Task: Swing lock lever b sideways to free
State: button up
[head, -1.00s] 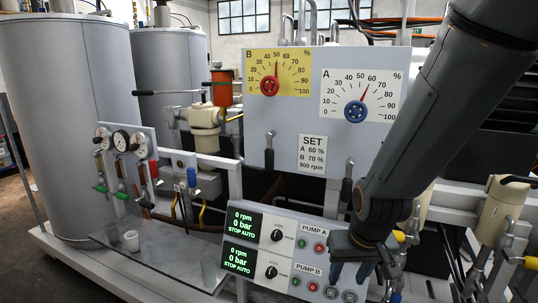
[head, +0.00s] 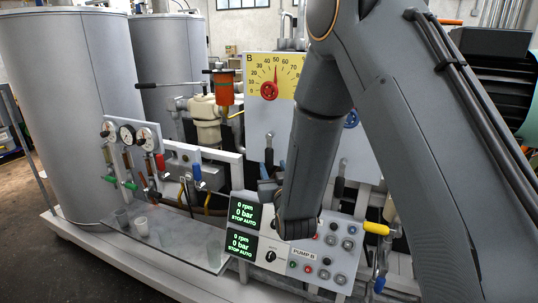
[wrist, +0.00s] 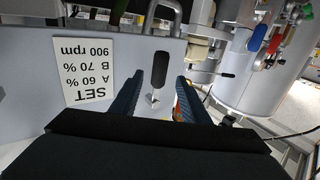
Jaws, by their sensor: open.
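Lock lever b (head: 269,157) hangs on the grey panel below the yellow B dial (head: 275,75). It has a metal top and a black handle, and points downward. My gripper (head: 273,170) is open in front of the lever, its blue fingers partly hidden behind my wrist. In the wrist view, which is upside down, the black handle (wrist: 160,66) shows in the gap between the two open fingers (wrist: 157,100), without visible contact. The B dial's pointer stands near 50, above a red knob (head: 269,90).
A second black lever (head: 340,183) hangs to the right. The pump control box (head: 275,245) lies below my gripper. A SET sign (wrist: 89,69) shows in the wrist view. An orange canister (head: 223,88) and valves stand left of the panel. My arm hides most of the A dial.

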aim_at(270, 159)
jog(key=p+x, duration=0.2)
jog(key=x, duration=0.5)
jog(key=shift+w, duration=0.35)
grip_shut()
